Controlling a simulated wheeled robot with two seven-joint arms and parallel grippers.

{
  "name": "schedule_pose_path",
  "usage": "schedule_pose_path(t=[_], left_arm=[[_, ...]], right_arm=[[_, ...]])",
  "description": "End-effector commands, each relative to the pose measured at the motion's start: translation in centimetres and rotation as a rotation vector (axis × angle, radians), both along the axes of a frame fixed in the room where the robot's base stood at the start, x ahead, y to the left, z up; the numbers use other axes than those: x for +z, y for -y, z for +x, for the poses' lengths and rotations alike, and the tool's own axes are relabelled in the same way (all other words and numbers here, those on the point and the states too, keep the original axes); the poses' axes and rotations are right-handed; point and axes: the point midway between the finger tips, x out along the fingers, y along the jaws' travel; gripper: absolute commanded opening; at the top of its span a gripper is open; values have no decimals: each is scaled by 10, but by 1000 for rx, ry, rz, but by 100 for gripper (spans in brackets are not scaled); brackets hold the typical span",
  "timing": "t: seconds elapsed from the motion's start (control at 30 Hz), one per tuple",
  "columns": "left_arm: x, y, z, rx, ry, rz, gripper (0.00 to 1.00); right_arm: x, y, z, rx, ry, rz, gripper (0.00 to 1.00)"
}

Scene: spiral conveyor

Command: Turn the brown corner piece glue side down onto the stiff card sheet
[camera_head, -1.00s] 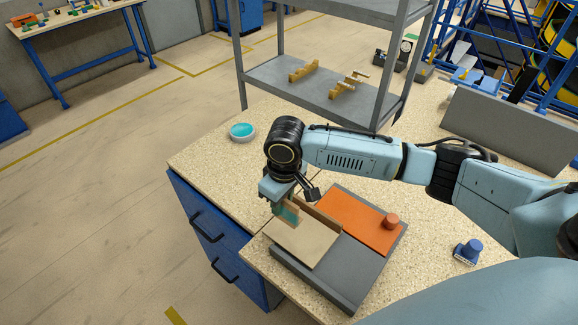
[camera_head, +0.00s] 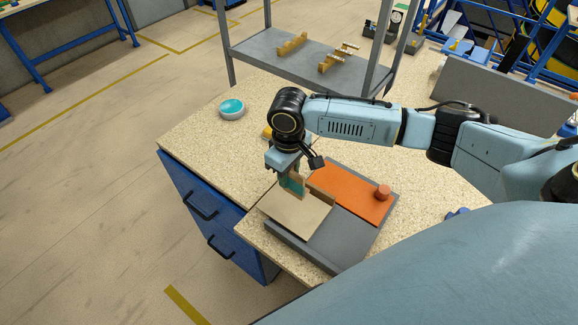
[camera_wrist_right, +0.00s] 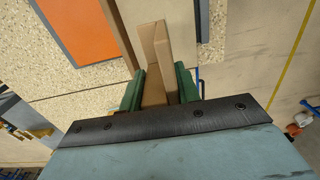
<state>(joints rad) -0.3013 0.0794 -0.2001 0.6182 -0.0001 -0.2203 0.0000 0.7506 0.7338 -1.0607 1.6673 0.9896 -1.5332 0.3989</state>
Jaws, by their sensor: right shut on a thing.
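My right gripper (camera_head: 293,187) points down over the far part of the tan card sheet (camera_head: 298,216). It is shut on the brown corner piece (camera_wrist_right: 153,45), which stands out between the green fingers in the wrist view. In the head view the fingers mostly hide the piece. I cannot tell whether it touches the card or which face carries glue. The card lies on the left part of a grey board (camera_head: 352,240). My left gripper is not in view.
A teal-filled bowl (camera_head: 232,108) stands at the back left. A yellow object (camera_head: 267,132) sits behind my right wrist. A grey shelf (camera_head: 300,55) stands behind.

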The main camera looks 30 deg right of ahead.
Motion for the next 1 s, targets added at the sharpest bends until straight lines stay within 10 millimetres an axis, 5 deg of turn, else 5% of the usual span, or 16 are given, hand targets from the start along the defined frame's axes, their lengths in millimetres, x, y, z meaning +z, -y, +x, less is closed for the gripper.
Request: schedule_pose_path(t=[0.5, 1.0], left_arm=[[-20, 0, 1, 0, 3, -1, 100], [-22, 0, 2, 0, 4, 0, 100]], right_arm=[[-59, 0, 0, -2, 1, 0, 6], [-67, 0, 0, 0, 1, 0, 6]])
